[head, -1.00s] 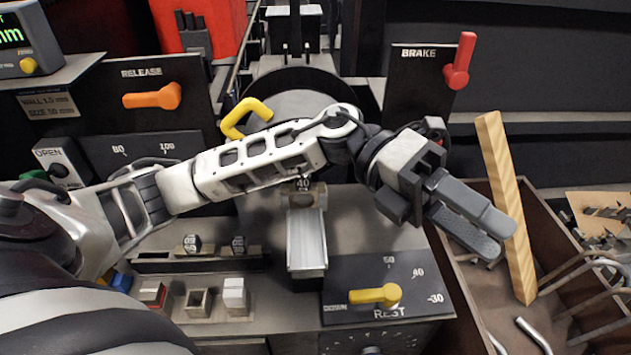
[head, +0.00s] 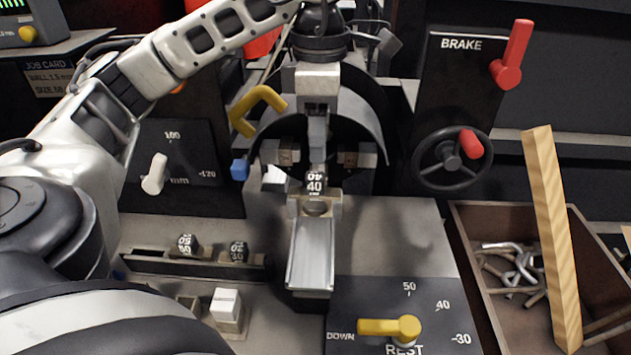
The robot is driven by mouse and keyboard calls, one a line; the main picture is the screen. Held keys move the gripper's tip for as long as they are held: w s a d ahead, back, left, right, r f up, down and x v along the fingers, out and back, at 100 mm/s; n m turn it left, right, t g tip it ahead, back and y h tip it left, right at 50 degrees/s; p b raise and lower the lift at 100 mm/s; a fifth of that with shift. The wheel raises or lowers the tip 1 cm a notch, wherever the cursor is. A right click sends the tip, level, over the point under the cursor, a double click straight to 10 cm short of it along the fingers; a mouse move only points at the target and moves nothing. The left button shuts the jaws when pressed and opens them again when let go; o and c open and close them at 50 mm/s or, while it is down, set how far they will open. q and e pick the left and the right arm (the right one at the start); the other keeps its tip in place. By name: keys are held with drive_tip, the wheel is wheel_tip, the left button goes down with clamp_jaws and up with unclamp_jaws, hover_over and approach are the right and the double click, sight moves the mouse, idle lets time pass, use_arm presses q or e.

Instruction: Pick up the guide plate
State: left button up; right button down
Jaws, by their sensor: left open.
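A bright metal channel-shaped plate (head: 312,255) lies lengthwise at the centre of the machine top; I cannot tell for sure that it is the guide plate. My right gripper is out of view.
Marked blocks (head: 187,245) sit in a rail at left, and a white block (head: 226,304) stands nearer. A yellow lever (head: 392,327) is at front right. A wooden bar (head: 553,235) leans up from a brown bin (head: 463,222) of metal pieces. A red brake lever (head: 511,58) stands behind.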

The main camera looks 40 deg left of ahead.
sight(315, 175)
use_arm(q)
wheel_tip(315, 175, down, 3)
drive_tip(key=shift+f, duration=0.2)
drive_tip(key=shift+a+f+b, duration=0.2)
drive_tip(key=shift+f, duration=1.15)
drive_tip(key=shift+a+f+b, duration=0.2)
drive_tip(key=shift+f, duration=1.15)
clamp_jaws()
